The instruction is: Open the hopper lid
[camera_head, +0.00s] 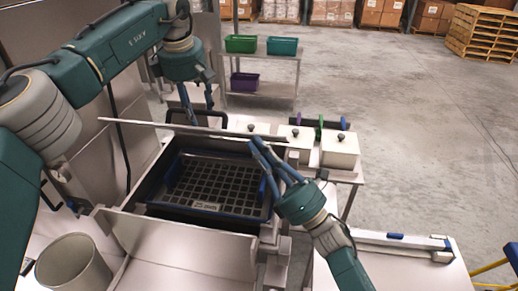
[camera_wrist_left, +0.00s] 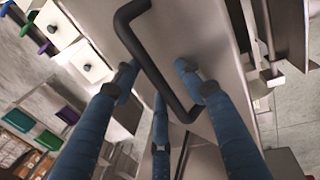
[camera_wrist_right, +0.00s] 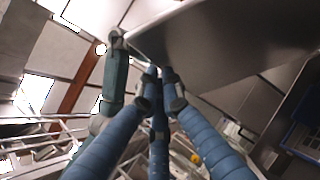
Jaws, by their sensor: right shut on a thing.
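The hopper lid (camera_head: 180,128) shows almost edge-on in the head view, standing raised across the far side of the open hopper (camera_head: 140,188). A black bar handle (camera_wrist_left: 150,65) is on the lid face in the left wrist view. My left gripper (camera_head: 201,106) is beyond the lid, its fingers spread apart around the handle. My right gripper (camera_head: 260,147) is shut at the lid's right end. In the right wrist view its fingertips (camera_wrist_right: 160,85) meet at the lower edge of the grey lid panel (camera_wrist_right: 220,45).
A dark blue-rimmed crate (camera_head: 217,207) with a grid bottom sits in the hopper. A metal bucket (camera_head: 75,265) stands at the lower left. White lidded bins (camera_head: 340,150) stand to the right, and green bins (camera_head: 282,46) on a shelf behind.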

